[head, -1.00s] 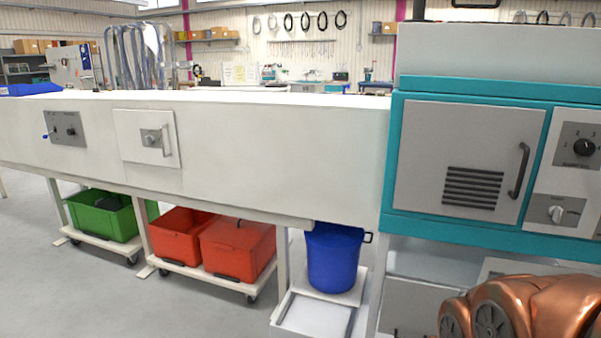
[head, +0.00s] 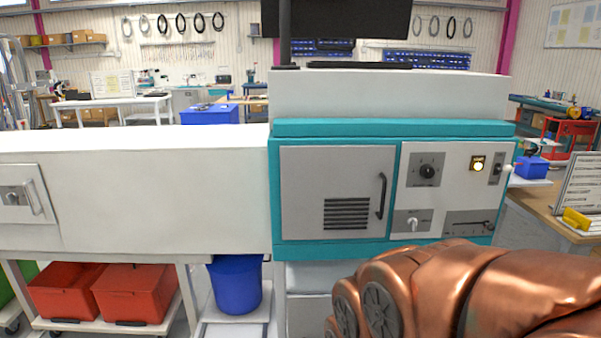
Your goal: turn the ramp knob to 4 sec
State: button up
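The teal and white machine cabinet (head: 400,128) stands at the centre right in the head view. Its control panel carries a black round knob (head: 428,172) on a grey dial plate with small numbers; the label is too small to read. Below it is a grey plate with a light-coloured switch handle (head: 412,224). My copper-coloured arm covers the lower right, below the panel. My gripper's fingers do not show.
A grey door with a black handle (head: 381,196) is left of the panel. A long white housing (head: 140,190) extends left. Red bins (head: 135,292) and a blue bucket (head: 236,284) sit below it. A wooden bench (head: 545,200) stands right.

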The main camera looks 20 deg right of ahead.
aim_at(426, 171)
jog(key=z, duration=1.45)
